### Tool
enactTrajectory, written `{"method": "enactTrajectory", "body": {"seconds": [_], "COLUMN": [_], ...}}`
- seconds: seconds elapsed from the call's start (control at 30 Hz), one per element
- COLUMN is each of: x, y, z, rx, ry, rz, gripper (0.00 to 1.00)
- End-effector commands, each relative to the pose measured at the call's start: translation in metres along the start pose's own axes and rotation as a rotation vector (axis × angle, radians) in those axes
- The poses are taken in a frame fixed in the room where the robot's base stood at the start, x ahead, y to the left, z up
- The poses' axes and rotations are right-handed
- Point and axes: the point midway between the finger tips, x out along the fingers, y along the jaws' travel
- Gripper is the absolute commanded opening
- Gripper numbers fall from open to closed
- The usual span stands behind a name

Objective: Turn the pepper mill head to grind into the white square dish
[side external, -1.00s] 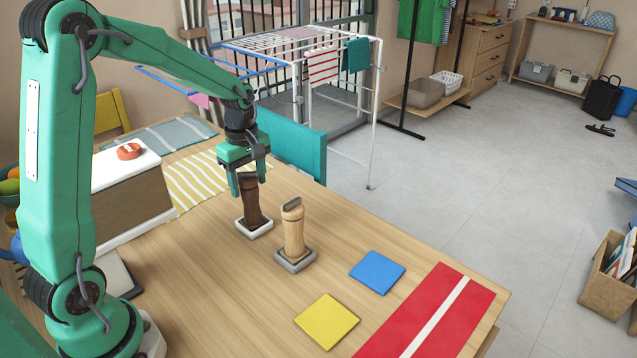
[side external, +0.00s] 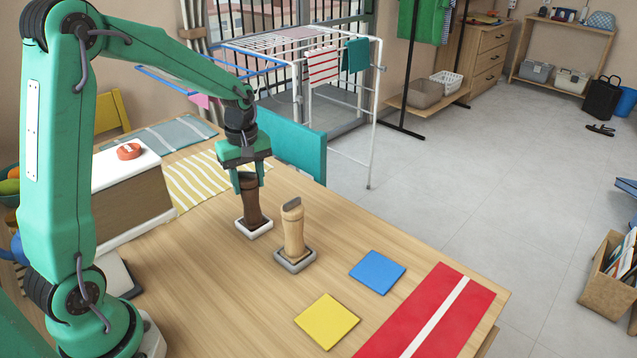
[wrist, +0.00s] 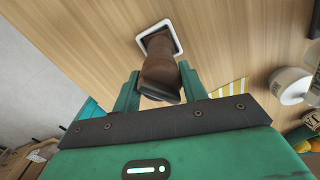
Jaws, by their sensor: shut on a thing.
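A dark brown pepper mill (side external: 252,208) stands upright in a white square dish (side external: 243,231) on the table. In the wrist view, the brown mill (wrist: 158,64) shows with the dish rim (wrist: 141,41) around its foot. My gripper (side external: 248,180) points down over the mill, with its fingers at either side of the head. It is shut on the mill's head, which also shows between the fingers in the wrist view (wrist: 160,88). The fingers partly hide the head. A second, light wood mill (side external: 293,230) stands in a grey square dish (side external: 295,265), to the right and nearer the camera.
A blue square (side external: 377,272), a yellow square (side external: 327,321) and a red runner with a white stripe (side external: 405,330) lie at the right and front. A white-topped box (side external: 130,197) stands left. A teal chair back (side external: 300,145) rises behind the far table edge.

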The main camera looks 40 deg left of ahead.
Motion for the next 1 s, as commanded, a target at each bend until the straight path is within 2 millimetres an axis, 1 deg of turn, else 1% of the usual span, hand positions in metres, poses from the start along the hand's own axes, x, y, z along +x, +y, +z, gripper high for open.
{"method": "enactTrajectory", "body": {"seconds": [0.5, 0.63, 0.87, 0.9, 0.93, 0.97, 1.0], "x": [-0.0006, -0.0006, -0.0007, -0.0007, -0.0007, -0.0007, -0.0006], "y": [0.0003, 0.0003, 0.0004, 0.0004, 0.0004, 0.0004, 0.0003], "z": [-0.0001, -0.0001, -0.0001, -0.0001, -0.0001, -0.0001, -0.0001], "rx": [0.391, 0.441, 0.448, 0.448, 0.448, 0.447, 0.447], "ry": [0.001, 0.001, 0.001, 0.001, 0.001, 0.001, 0.001], "rz": [0.001, 0.001, 0.001, 0.001, 0.001, 0.001, 0.001], "gripper": [0.3, 0.3, 0.3, 0.48, 0.54, 0.58, 0.58]}}
